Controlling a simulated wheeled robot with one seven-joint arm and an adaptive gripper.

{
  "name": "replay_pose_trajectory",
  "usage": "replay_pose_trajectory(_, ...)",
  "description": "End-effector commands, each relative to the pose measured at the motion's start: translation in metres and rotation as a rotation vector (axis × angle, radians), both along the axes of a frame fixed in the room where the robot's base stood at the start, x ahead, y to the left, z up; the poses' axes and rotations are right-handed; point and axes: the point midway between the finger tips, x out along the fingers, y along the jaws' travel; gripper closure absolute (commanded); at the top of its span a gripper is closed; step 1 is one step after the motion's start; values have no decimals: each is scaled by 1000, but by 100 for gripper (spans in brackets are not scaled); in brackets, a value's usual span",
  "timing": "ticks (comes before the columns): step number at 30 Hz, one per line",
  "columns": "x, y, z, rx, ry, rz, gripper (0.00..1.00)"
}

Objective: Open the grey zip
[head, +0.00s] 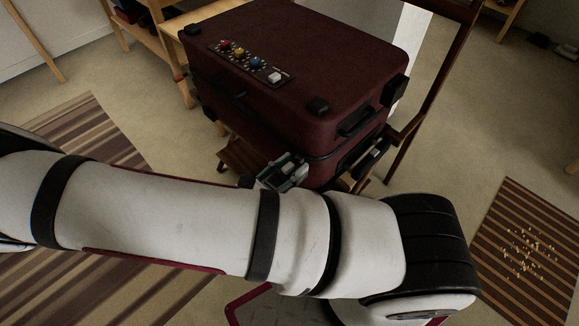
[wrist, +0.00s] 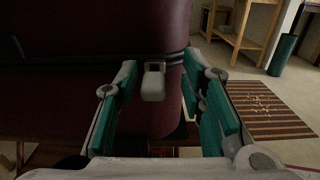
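The dark red suitcase (head: 300,70) rests on a wooden stand, its near lower corner close to my gripper. In the wrist view the suitcase (wrist: 90,90) fills the left half, with a dark zip line running across it. The grey zip pull (wrist: 153,82) hangs from that line near the suitcase's rounded corner. My gripper (wrist: 165,105) is open, with a green-padded finger on each side of the zip pull and visible gaps between. In the head view my gripper (head: 284,172) is partly hidden behind my arm, and the zip pull cannot be made out.
A panel with coloured knobs (head: 248,60) is on the suitcase lid. Dark handles (head: 357,121) stick out at its right end. A wooden chair-like frame (head: 432,85) stands close on the right. A striped mat (head: 500,270) with scattered yellow bits lies at right; floor between is clear.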

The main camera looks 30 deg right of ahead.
Motion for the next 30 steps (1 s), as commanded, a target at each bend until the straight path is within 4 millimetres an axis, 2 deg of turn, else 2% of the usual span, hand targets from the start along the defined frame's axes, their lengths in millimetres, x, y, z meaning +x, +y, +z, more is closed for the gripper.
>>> replay_pose_trajectory(5,-3,17,0,3,-1,4,63)
replay_pose_trajectory(18,-26,97,-1,3,1,2,63)
replay_pose_trajectory(24,-30,114,-1,2,1,0,63)
replay_pose_trajectory(30,-31,116,0,1,1,0,63)
